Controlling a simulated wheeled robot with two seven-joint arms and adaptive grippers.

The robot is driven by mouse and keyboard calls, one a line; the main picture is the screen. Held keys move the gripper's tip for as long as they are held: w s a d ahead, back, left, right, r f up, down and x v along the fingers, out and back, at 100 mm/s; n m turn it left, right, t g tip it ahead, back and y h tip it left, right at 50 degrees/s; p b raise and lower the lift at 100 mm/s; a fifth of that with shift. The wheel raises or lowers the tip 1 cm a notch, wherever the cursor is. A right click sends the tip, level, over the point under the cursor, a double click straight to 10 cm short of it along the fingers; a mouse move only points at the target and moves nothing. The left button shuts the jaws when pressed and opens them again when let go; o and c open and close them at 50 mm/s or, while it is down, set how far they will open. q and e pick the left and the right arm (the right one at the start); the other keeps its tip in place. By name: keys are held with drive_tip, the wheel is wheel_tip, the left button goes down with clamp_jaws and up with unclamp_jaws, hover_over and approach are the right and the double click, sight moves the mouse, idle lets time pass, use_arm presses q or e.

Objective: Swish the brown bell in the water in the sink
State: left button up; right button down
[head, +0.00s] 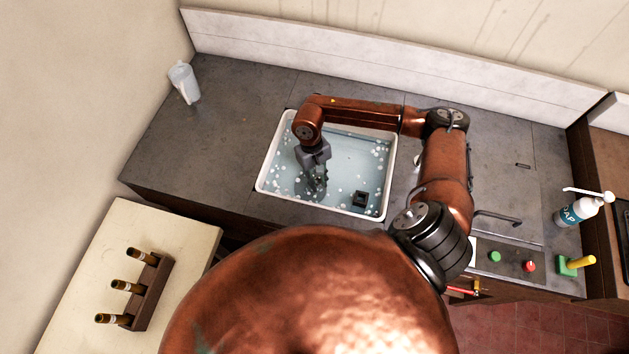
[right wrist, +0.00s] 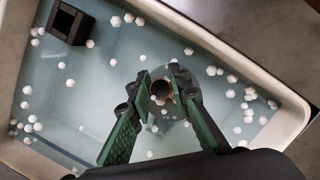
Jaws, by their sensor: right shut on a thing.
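The white-rimmed sink (head: 259,182) holds pale blue water (head: 345,170) with several white suds floating on it; its rim also shows in the right wrist view (right wrist: 235,50). My right gripper (head: 316,190) reaches down into the sink at its left part. In the head view the bell is hard to make out below the gripper. How deep it sits cannot be told. My left gripper is not in view.
A dark square block (head: 360,199) sits in the sink's front right corner. A wooden rack (head: 150,293) with several brown cylinders stands on the left table.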

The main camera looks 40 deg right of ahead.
drive_tip(key=shift+s+d, duration=0.35)
drive_tip(key=shift+s, duration=0.05)
drive_tip(key=shift+w+a, duration=0.15)
drive_tip(key=shift+w+a+b, duration=0.8)
drive_tip(key=shift+a+b, duration=0.15)
drive_tip(key=shift+a, duration=0.05)
drive_tip(key=s+p+v, duration=0.2)
drive_tip(key=p+v, duration=0.2)
drive_tip(key=v, duration=0.8)
drive_tip(key=s+r+p+v, duration=0.1)
drive_tip(key=s+p+v, duration=0.2)
drive_tip(key=v, duration=0.9)
drive_tip(key=shift+r+p, duration=0.5)
drive_tip(key=shift+r, duration=0.05)
drive_tip(key=shift+a, duration=0.1)
idle(1.2)
